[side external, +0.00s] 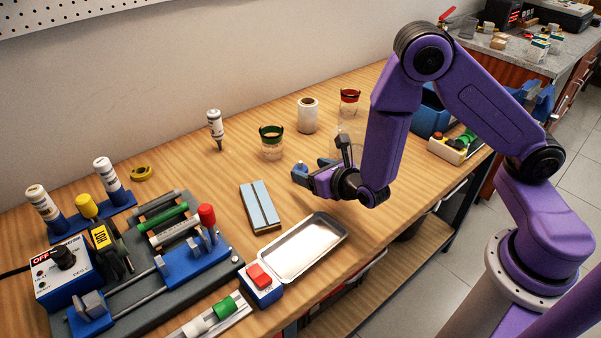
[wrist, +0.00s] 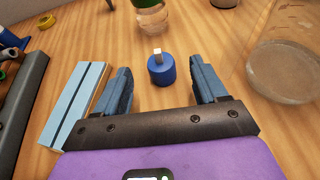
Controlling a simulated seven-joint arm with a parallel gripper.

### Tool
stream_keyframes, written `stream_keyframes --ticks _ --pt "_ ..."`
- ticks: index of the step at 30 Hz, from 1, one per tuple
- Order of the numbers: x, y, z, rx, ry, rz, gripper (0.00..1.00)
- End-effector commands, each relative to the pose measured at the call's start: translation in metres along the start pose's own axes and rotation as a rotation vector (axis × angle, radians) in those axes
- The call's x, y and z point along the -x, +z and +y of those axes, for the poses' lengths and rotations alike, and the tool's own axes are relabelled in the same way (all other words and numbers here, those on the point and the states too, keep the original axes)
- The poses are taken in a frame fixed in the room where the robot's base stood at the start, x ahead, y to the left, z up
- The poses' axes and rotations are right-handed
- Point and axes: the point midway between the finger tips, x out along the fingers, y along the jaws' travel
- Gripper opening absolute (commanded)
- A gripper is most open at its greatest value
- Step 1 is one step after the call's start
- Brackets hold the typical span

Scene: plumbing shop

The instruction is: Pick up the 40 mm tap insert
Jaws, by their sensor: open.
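A short blue cylinder (wrist: 161,71) with a pale square stub on top stands upright on the bench in the wrist view. It looks like the tap insert, but I can read no size on it. My gripper (wrist: 161,80) is open, with one blue finger to the left of the cylinder and one to the right. The cylinder is slightly beyond the fingers and shows no contact with them. In the side view my gripper (side external: 309,168) is low over the bench, and I cannot make out the cylinder separately there.
A light blue grooved block (side external: 260,206) lies left of my gripper. A green-rimmed jar (side external: 271,147) stands behind, and a clear container (wrist: 287,72) is at the right in the wrist view. A metal tray (side external: 303,246) lies in front. A white roll (side external: 308,116) stands farther back.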

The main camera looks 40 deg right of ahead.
Motion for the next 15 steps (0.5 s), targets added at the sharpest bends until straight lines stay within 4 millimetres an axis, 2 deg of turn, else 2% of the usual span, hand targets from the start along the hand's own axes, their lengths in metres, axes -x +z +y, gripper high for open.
stream_keyframes --ticks 3,11,15 --pt "-0.014 -0.001 0.0 -0.001 -0.002 0.001 0.71" --pt "-0.029 0.0 -0.001 -0.001 -0.002 0.0 0.71" --pt "-0.047 -0.001 -0.001 -0.002 -0.003 0.0 0.71"
